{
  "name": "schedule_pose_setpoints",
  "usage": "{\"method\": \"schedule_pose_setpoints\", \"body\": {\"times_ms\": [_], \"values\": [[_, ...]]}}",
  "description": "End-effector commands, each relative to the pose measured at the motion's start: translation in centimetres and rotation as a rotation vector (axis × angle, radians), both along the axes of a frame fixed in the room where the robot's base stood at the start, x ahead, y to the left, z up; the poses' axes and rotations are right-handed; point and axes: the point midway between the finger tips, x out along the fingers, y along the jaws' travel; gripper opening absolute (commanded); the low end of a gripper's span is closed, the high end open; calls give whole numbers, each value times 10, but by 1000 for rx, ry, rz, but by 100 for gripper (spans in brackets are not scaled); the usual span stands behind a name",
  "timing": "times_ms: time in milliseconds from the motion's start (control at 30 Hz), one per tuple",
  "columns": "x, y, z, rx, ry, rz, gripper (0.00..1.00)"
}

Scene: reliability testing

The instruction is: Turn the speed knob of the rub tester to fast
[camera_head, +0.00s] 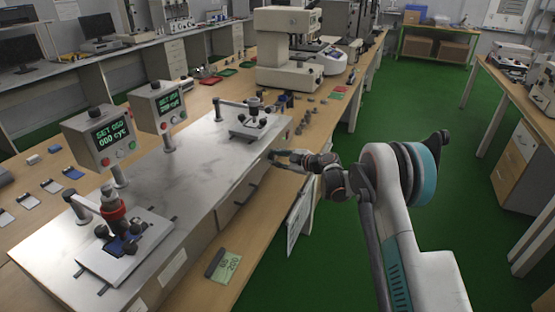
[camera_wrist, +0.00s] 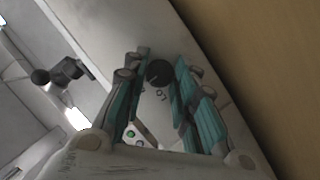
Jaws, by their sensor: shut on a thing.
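The rub tester (camera_head: 215,160) is a long silver bench unit with two rubbing stations on top. Its black round speed knob (camera_wrist: 158,72) sits on the front face and shows between my fingers in the wrist view. My gripper (camera_wrist: 160,82) is shut on the knob, one teal-padded finger on each side. In the head view my gripper (camera_head: 273,156) reaches the right end of the tester's front face, and the knob is hidden there. Small markings show beside the knob, too small to read. A green button (camera_wrist: 131,134) and a red one show below it.
Two display boxes (camera_head: 99,135) with green digits stand on posts on the tester. A weight with a red collar (camera_head: 112,208) stands at the near station. Green floor (camera_head: 400,130) is open to the right.

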Motion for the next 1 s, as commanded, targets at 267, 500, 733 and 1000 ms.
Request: {"method": "schedule_pose_setpoints", "body": {"times_ms": [267,500,733,1000], "values": [[0,0,0,14,40,0,2],[1,-1,1,61,174,0,2],[3,-2,2,133,370,0,2],[5,-2,1,220,609,0,2]]}}
